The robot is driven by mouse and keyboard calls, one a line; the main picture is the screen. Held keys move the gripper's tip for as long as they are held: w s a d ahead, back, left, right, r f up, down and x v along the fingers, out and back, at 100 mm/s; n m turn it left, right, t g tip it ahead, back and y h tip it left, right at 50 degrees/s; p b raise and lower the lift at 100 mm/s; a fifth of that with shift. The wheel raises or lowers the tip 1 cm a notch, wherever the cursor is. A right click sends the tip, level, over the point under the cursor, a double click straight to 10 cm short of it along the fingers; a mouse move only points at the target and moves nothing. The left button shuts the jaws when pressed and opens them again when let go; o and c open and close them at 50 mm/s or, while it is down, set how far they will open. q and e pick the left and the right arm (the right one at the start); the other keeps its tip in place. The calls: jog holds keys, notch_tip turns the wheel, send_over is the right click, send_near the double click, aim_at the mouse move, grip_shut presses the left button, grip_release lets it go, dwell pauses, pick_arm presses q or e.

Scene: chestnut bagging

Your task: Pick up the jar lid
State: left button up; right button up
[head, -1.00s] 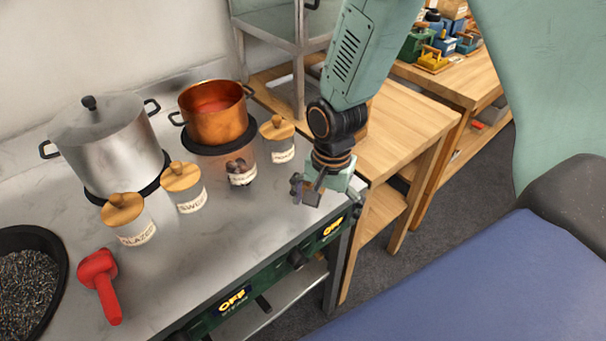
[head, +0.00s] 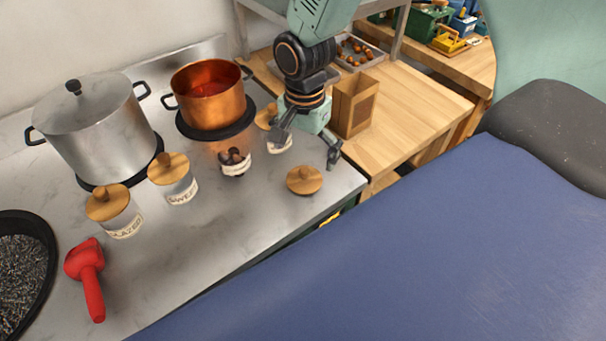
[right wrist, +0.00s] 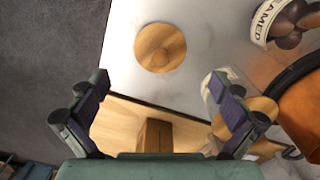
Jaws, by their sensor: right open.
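The jar lid (head: 304,180), a round wooden disc with a knob, lies flat on the metal counter near its right end. It also shows in the right wrist view (right wrist: 160,47), beyond the fingertips and roughly centred between them. My right gripper (head: 307,148) is open and empty, just behind the lid and apart from it, with its fingers spread. An open jar (head: 236,163) with dark contents stands left of the lid; its label is partly readable. My left gripper is not in view.
Lidded jars (head: 174,179) stand along the counter, one partly behind my right gripper. A copper pot (head: 211,95) and a steel pot (head: 97,130) stand behind. A red scoop (head: 88,275) lies at left. A brown box (head: 353,105) stands on the wooden table (head: 415,105). The counter in front is clear.

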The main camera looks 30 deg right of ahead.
aim_at(305, 171)
notch_tip(305, 171, down, 5)
jog(key=shift+s+r, duration=0.1)
jog(key=shift+r, duration=0.05)
jog(key=shift+f, duration=0.6)
jog(key=shift+d, duration=0.1)
jog(key=shift+c, duration=0.3)
jog(key=shift+r, duration=0.1)
jog(key=shift+c, duration=0.8)
jog(key=c, duration=1.5)
jog(key=shift+s, duration=0.1)
jog(key=shift+c, duration=0.6)
jog(key=shift+c, duration=0.2)
